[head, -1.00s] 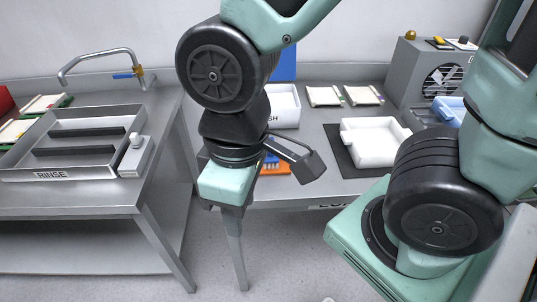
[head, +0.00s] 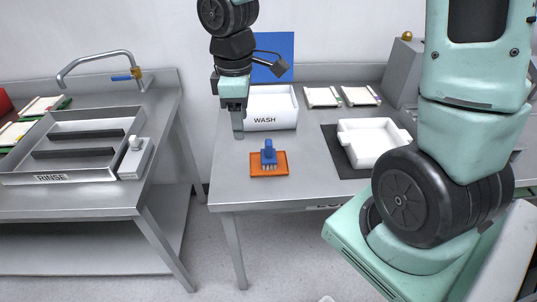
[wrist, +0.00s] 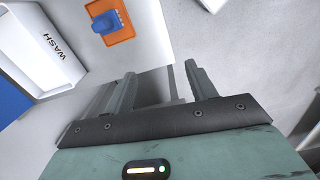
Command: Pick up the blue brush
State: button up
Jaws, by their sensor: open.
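The blue brush (head: 269,155) stands handle up, bristles down, on an orange mat (head: 283,173) near the front left of the right-hand table. In the wrist view the brush (wrist: 104,23) and the orange mat (wrist: 122,36) show at the top, left of the fingers. My gripper (head: 238,133) points down over the table's left edge, left of and behind the brush and apart from it. In the wrist view my gripper (wrist: 158,78) has its two fingers spread, with nothing between them.
A white WASH bin (head: 270,121) stands right behind the brush, close to my gripper. A white tray (head: 371,152) on a dark mat (head: 333,145) lies to the right. The sink table with the RINSE basin (head: 50,179) is left, across a gap.

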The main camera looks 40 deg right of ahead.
jog(key=n, duration=0.1)
send_near(269, 142)
jog(key=f, duration=0.4)
jog(key=shift+s+d+f+p, duration=0.1)
jog(key=shift+d+f+p, duration=0.1)
jog(key=shift+d+p, duration=0.1)
jog(key=shift+a+f+p, duration=0.15)
jog(key=shift+f, duration=1.3)
jog(key=shift+a+f+p, duration=0.15)
jog(key=shift+f, duration=1.35)
grip_shut()
notch_tip(269, 142, up, 10)
jog(key=shift+r, duration=0.1)
